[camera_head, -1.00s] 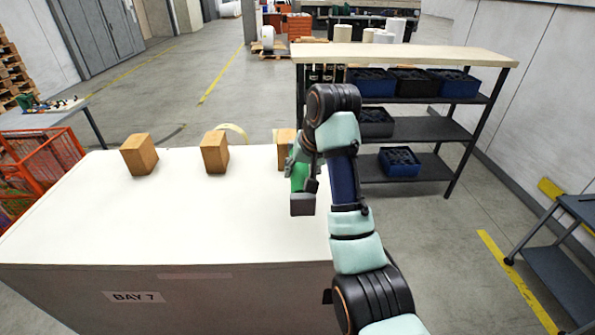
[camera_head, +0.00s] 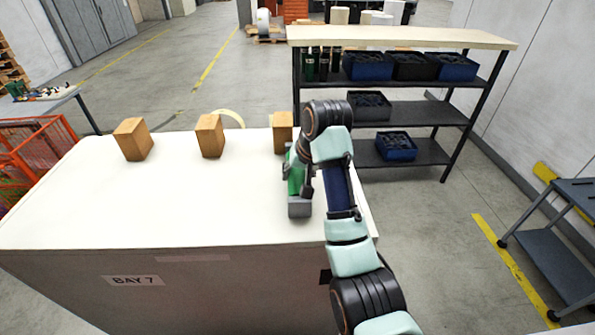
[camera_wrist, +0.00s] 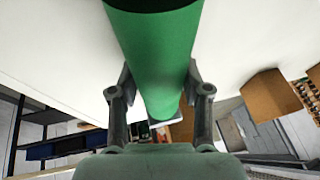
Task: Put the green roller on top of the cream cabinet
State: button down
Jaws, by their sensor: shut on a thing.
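The green roller (camera_head: 294,180) is in my gripper (camera_head: 299,186), over the right end of the cream cabinet's top (camera_head: 170,205). The cabinet's front carries a "BAY 7" label. In the wrist view the roller (camera_wrist: 160,60) runs lengthwise between the two fingers of my gripper (camera_wrist: 160,95), which are closed against its sides. In the head view my arm hides part of the roller. I cannot tell whether the roller touches the cabinet top.
Three wooden blocks stand along the cabinet's back edge: left (camera_head: 133,139), middle (camera_head: 210,136) and right (camera_head: 283,133), the last close behind my gripper. The top's middle and front left are clear. A shelf rack (camera_head: 400,38) with dark bins stands behind right.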

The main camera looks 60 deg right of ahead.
jog(key=shift+f, duration=0.15)
dwell(0.5)
jog(key=shift+c, duration=2.2)
grip_release()
jog(key=shift+f, duration=0.15)
